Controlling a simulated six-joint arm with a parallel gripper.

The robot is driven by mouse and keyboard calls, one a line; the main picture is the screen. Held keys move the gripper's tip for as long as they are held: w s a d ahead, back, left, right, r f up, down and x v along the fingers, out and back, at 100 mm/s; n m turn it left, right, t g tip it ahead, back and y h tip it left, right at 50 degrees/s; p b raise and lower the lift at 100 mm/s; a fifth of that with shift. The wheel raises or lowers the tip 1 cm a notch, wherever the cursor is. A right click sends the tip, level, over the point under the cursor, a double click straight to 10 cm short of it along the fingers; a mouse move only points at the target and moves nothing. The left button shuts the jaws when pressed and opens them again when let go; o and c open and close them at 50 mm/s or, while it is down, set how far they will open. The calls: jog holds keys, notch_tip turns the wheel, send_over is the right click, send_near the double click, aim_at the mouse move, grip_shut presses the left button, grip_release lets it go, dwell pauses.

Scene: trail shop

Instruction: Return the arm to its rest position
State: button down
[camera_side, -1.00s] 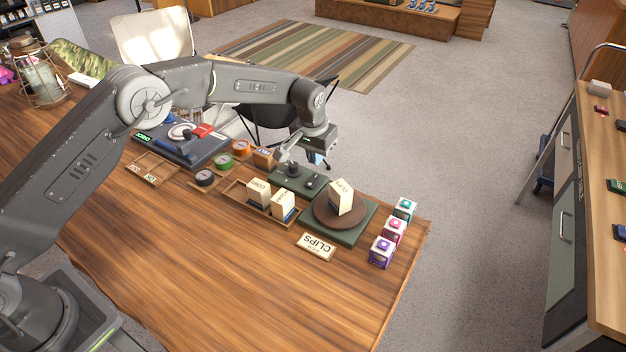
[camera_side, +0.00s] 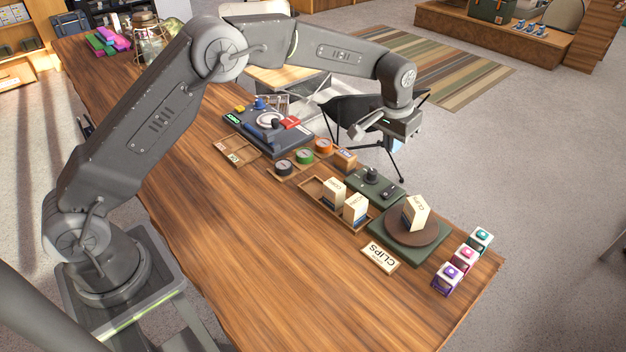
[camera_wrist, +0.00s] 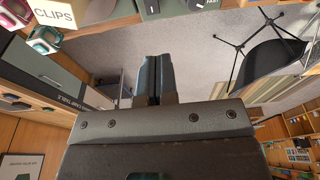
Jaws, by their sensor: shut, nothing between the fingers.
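My gripper (camera_side: 396,143) hangs in the air behind the far edge of the table, above and beyond the dark green knob box (camera_side: 377,187). In the wrist view its two fingers (camera_wrist: 157,78) lie together, shut with nothing between them. My arm is bent at the elbow and reaches out over the table, clear of the objects on it. No rest position is marked in view.
The wooden table (camera_side: 250,255) carries a round turntable (camera_side: 392,232) with a cream box (camera_side: 415,213), a wooden tray (camera_side: 316,194) with two cream boxes, a CLIPS sign (camera_side: 380,257) and three small cubes (camera_side: 463,259). A black chair (camera_side: 350,112) stands behind the table. The front tabletop is clear.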

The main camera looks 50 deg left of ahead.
jog(key=s+a+r+t, duration=0.1)
jog(key=s+a+r, duration=0.2)
jog(key=s+r, duration=0.55)
jog(key=s+a+r+t, duration=0.1)
jog(key=s+a+r, duration=0.2)
jog(key=s+r, duration=0.55)
jog(key=s+a+f, duration=0.1)
jog(key=s, duration=0.9)
jog(key=s+a+f+t, duration=0.1)
jog(key=s+f, duration=0.1)
jog(key=s, duration=0.9)
jog(key=shift+a+t, duration=0.2)
jog(key=shift+t, duration=0.1)
jog(key=w+d+f+g, duration=0.1)
jog(key=w+d, duration=0.2)
jog(key=w, duration=1)
jog(key=w+d+f, duration=0.1)
jog(key=w+d, duration=0.1)
jog(key=w, duration=1.1)
jog(key=w+d+f, duration=0.4)
jog(key=w+f, duration=0.5)
jog(key=f, duration=0.1)
jog(key=shift+w+d+g, duration=0.3)
